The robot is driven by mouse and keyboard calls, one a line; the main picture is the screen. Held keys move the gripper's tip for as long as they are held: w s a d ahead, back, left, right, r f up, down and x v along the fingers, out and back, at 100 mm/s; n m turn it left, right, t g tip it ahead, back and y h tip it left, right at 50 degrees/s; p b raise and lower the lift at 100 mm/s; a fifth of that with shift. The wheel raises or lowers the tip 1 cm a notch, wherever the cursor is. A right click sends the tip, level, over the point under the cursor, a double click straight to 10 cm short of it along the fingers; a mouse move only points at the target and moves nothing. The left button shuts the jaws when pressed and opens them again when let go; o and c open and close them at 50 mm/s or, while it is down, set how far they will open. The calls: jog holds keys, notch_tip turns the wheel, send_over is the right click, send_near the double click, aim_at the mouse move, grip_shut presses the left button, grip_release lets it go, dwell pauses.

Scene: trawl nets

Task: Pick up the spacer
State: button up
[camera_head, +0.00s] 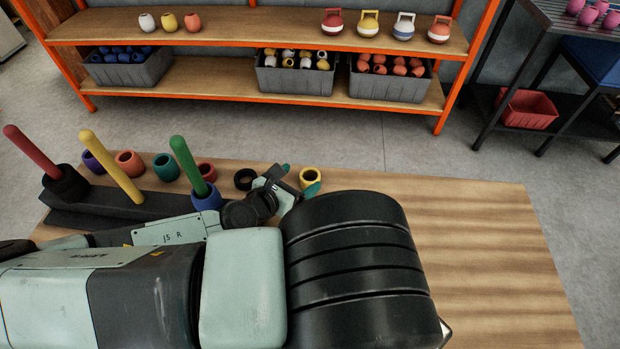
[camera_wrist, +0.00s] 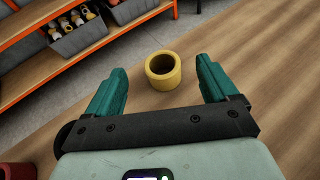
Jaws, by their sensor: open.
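A yellow spacer (camera_head: 310,170), a short hollow ring, stands on the wooden table just beyond my gripper (camera_head: 299,177). In the wrist view the yellow spacer (camera_wrist: 163,84) stands upright with its hole facing up. It sits ahead of and between the two teal fingers of my gripper (camera_wrist: 160,66), apart from both. The gripper is open and empty. Other ring-shaped spacers stand to the left: a black one (camera_head: 245,180), a red one (camera_head: 207,170), a teal one (camera_head: 165,166), an orange one (camera_head: 130,163) and a purple one (camera_head: 93,161).
A dark base (camera_head: 130,207) carries red (camera_head: 30,155), yellow (camera_head: 110,165) and green (camera_head: 188,160) pegs; a blue ring (camera_head: 205,198) is around the green peg's foot. The table (camera_head: 480,240) is clear on the right. A shelf (camera_head: 200,82) with grey bins stands behind.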

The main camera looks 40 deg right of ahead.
aim_at(314, 173)
jog(key=shift+w+d+f, duration=0.1)
jog(key=shift+d+f, duration=0.25)
jog(key=shift+f, duration=0.2)
jog(key=shift+d+f, duration=0.3)
jog(key=shift+f, duration=0.25)
jog(key=shift+x, duration=3.05)
jog(key=c, duration=1)
jog(key=shift+r, duration=4.95)
jog(key=shift+c, duration=0.3)
